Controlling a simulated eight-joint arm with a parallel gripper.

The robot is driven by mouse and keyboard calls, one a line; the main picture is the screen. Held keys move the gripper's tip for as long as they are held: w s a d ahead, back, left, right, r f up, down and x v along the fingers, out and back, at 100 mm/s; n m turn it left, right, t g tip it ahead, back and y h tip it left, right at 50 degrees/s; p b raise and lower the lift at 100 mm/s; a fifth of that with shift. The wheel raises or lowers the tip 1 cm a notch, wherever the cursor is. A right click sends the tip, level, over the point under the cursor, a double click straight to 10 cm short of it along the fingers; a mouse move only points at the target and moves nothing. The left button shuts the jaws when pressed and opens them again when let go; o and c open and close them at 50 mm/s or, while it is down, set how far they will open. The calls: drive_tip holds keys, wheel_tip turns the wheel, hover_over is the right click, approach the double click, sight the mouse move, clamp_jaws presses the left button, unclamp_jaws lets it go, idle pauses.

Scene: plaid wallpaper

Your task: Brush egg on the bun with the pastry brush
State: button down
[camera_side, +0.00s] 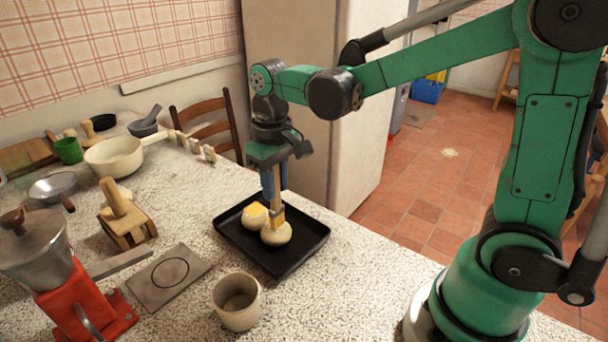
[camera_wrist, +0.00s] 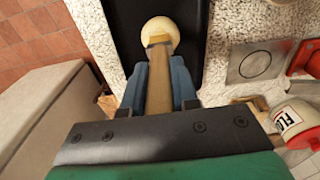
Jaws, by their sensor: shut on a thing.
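My gripper (camera_side: 272,178) is shut on the wooden pastry brush (camera_side: 278,212), which points down over the black tray. In the wrist view the brush (camera_wrist: 158,80) runs between the blue fingers (camera_wrist: 159,88). The brush tip is at the front bun (camera_side: 276,234), which also shows in the wrist view (camera_wrist: 160,27); I cannot tell whether it touches. A second bun (camera_side: 254,221) sits just left of it, with a yellow patch on top. Both buns rest on the black tray (camera_side: 282,266). A beige cup (camera_side: 237,301) stands in front of the tray; its contents are unclear.
A square plate with a ring (camera_side: 169,277) lies left of the cup. A red grinder (camera_side: 76,296), a wooden press (camera_side: 126,222) and a cream saucepan (camera_side: 114,157) stand farther left. A fridge (camera_side: 295,90) rises behind the tray. Counter right of the cup is clear.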

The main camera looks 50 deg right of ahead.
drive_tip(key=shift+s, duration=0.9)
drive_tip(key=shift+w, duration=0.15)
drive_tip(key=shift+w, duration=0.75)
drive_tip(key=shift+s, duration=0.15)
idle(1.2)
